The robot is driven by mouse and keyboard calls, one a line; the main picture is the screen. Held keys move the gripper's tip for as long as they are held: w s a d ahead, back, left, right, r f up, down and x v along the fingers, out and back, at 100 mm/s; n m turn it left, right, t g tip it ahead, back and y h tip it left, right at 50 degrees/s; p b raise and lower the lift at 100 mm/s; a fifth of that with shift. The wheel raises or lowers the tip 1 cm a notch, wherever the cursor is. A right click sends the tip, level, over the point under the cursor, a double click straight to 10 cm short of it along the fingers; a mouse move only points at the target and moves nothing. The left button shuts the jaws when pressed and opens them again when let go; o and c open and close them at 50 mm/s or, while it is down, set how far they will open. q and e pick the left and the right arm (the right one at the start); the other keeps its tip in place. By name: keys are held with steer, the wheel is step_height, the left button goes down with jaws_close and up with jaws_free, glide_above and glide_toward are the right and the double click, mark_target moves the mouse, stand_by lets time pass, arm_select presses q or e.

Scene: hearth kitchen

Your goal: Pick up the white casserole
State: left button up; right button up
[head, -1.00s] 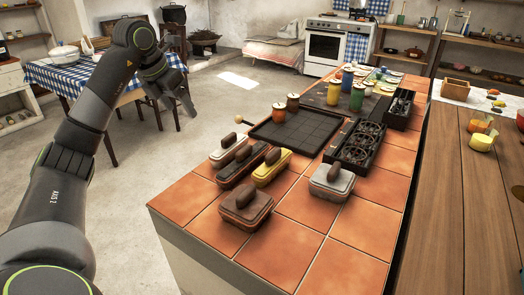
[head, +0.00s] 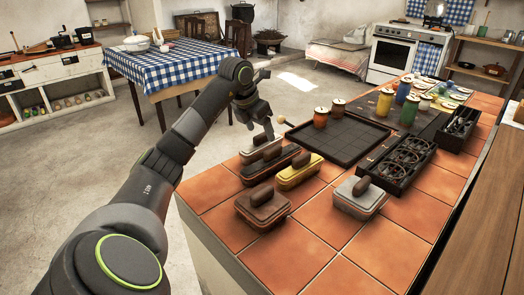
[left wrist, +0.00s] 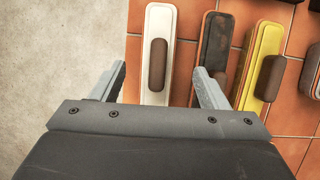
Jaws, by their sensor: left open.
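The white casserole (head: 247,157) is a long, narrow dish with a brown handle on its lid. It stands at the left edge of the tiled counter (head: 318,238), at the far end of a group of similar dishes. In the left wrist view the white casserole (left wrist: 154,20) lies lengthwise ahead, its handle between the fingers. My left gripper (head: 268,136) hangs over it. The left gripper (left wrist: 160,68) is open and empty, one finger on each side of the dish; I cannot tell how far above it. My right gripper is not in view.
A dark casserole (left wrist: 217,42) stands close on the right of the white one, then a yellow one (left wrist: 264,55). A brown one (head: 262,208) and a grey one (head: 358,198) stand nearer. A black tray (head: 338,140) lies behind. Floor is clear to the left.

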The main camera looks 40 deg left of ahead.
mark_target(261, 134)
arm_select(q)
steer(key=shift+x, duration=2.9)
steer(key=shift+a+r, duration=0.1)
steer(key=shift+a, duration=0.05)
steer(key=c, duration=1.3)
